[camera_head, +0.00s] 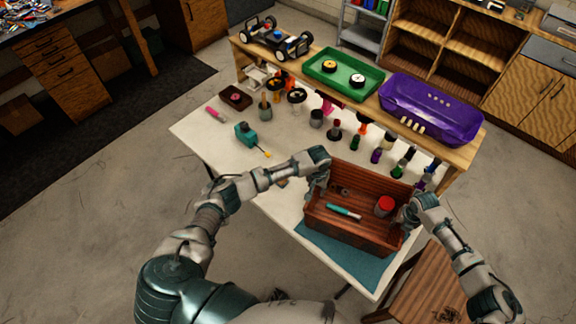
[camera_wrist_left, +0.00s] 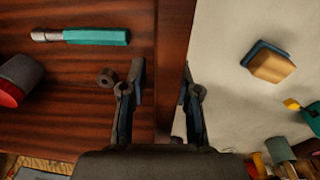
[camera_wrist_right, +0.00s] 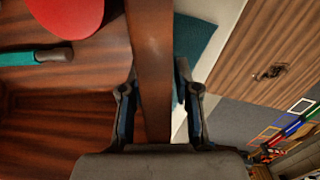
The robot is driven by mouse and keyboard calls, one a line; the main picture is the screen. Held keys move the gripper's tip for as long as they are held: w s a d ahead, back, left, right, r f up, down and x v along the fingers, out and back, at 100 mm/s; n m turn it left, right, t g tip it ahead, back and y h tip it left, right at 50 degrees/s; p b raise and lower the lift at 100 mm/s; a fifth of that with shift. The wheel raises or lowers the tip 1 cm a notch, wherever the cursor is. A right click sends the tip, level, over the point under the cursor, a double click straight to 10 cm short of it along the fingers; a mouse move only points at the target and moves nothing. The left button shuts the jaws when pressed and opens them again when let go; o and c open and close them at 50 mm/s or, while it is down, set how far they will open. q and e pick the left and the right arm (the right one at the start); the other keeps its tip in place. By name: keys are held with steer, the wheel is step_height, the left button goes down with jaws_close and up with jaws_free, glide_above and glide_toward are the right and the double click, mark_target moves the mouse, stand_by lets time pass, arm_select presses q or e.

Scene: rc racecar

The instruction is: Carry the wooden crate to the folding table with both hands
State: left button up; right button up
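The wooden crate (camera_head: 345,233) stands upright on a teal mat (camera_head: 345,262) on the white-topped table (camera_head: 285,205). It holds a teal-handled tool (camera_head: 343,211), a red-topped can (camera_head: 385,206) and a small dark ring (camera_wrist_left: 106,77). My left gripper (camera_wrist_left: 158,95) straddles the crate's left end wall, one finger inside and one outside, with gaps beside the wall. My right gripper (camera_wrist_right: 158,95) straddles the right end wall likewise, open, its inner finger close to the wood. I cannot tell which table is the folding one.
Paint bottles, a teal tool (camera_head: 247,134) and small parts crowd the table's far side. Behind them a raised wooden shelf holds a car chassis (camera_head: 275,40), a green tray (camera_head: 343,73) and a purple car body (camera_head: 430,107). A small wooden-topped stand (camera_head: 428,285) is at the lower right.

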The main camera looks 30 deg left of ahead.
steer(key=shift+w+a+r, duration=0.1)
steer(key=shift+r, duration=0.05)
arm_select(q)
step_height(320, 180, up, 11)
steer(key=shift+s+a+r, duration=0.15)
steer(key=shift+s+a, duration=0.1)
steer(key=shift+a, duration=0.05)
arm_select(e)
step_height(320, 180, up, 12)
steer(key=shift+s+d+f, duration=0.2)
steer(key=shift+s+d, duration=0.1)
steer(key=shift+d, duration=0.05)
